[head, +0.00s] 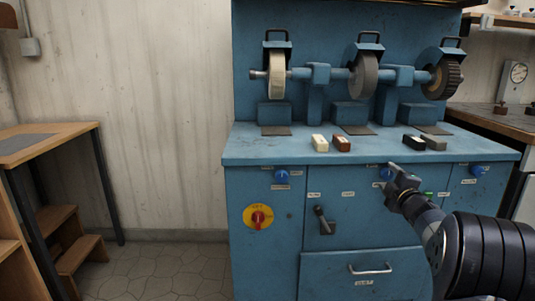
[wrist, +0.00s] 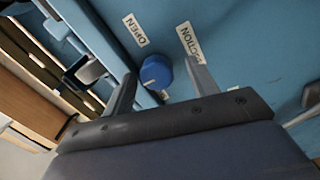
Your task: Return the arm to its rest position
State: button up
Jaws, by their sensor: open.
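My gripper (head: 393,172) is in front of the blue grinding machine (head: 262,154), at the right of the head view, near the upper part of the cabinet front. In the wrist view my gripper (wrist: 163,83) has its two fingers apart with nothing held between them. A round blue knob (wrist: 155,72) shows between the fingers there, beside labels that read "OPEN" and, partly, "CTION". In the head view a blue knob (head: 385,174) is just beside the fingertips, partly covered. I cannot tell whether a finger touches it.
Several small blocks, including a cream one (head: 319,142), lie on the machine's top below the wheels. A black lever (head: 324,220), a drawer handle (head: 370,269) and a red-yellow switch (head: 258,217) are on its front. A wooden table (head: 62,133) stands left; floor between is clear.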

jog(key=m+p, duration=0.1)
jog(key=m, duration=0.1)
jog(key=m+p, duration=0.2)
jog(key=shift+s+r+m, duration=0.1)
jog(key=shift+r+m, duration=0.2)
jog(key=shift+r, duration=0.1)
jog(key=m+p, duration=0.3)
jog(key=m, duration=0.1)
jog(key=shift+h, duration=0.3)
jog(key=m+p, duration=0.4)
jog(key=m, duration=0.1)
jog(key=shift+f+m+p, duration=0.15)
jog(key=shift+m+p, duration=1.25)
jog(key=shift+m, duration=0.5)
jog(key=shift+s+g, duration=0.15)
jog(key=shift+g, duration=0.15)
